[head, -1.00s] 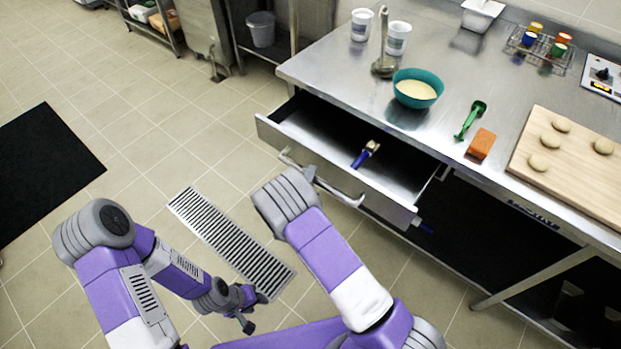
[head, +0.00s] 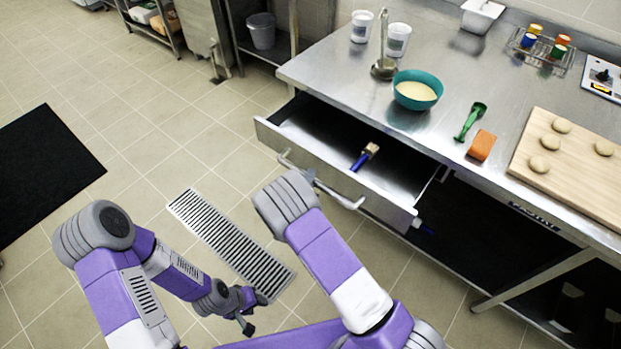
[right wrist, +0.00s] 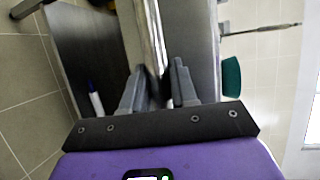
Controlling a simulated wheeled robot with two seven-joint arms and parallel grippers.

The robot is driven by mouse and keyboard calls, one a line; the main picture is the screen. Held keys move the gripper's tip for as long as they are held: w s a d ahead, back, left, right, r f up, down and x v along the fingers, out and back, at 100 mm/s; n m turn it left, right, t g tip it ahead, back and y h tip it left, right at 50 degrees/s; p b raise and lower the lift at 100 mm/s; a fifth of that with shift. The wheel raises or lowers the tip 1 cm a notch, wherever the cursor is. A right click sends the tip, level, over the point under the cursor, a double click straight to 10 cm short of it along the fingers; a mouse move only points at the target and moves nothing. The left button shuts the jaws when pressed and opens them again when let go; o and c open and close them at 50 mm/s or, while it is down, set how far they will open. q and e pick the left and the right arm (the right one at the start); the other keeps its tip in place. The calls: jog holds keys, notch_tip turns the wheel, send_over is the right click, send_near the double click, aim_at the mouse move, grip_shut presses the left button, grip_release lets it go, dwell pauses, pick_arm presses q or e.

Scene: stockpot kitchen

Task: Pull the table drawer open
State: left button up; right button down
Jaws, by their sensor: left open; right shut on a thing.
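The table drawer (head: 262,133) is pulled out from under the steel table, and its inside shows. A blue-handled brush (head: 365,156) lies in it. The drawer's bar handle (head: 347,201) runs along its front. My right gripper (right wrist: 158,85) is shut on the handle, which passes between its fingers in the right wrist view; in the head view my right arm mostly hides it. My left gripper (head: 246,312) is open and empty, low over the floor, well apart from the drawer.
On the steel table (head: 461,95) stand a teal bowl (head: 417,103), two white cups, a ladle, a green tool (head: 470,122), an orange block (head: 481,146) and a board (head: 590,185) with dough pieces. A floor grate (head: 230,245) lies on open tiled floor.

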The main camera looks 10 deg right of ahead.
jog(key=s+a+p, duration=0.1)
jog(key=s+a, duration=0.4)
jog(key=a, duration=0.2)
jog(key=shift+s+a+p, duration=0.3)
jog(key=shift+s, duration=0.1)
jog(key=c, duration=1)
grip_release()
jog(key=shift+o, duration=0.2)
jog(key=p+v, duration=0.1)
jog(key=v, duration=0.6)
jog(key=shift+s, duration=0.25)
jog(key=shift+r, duration=0.1)
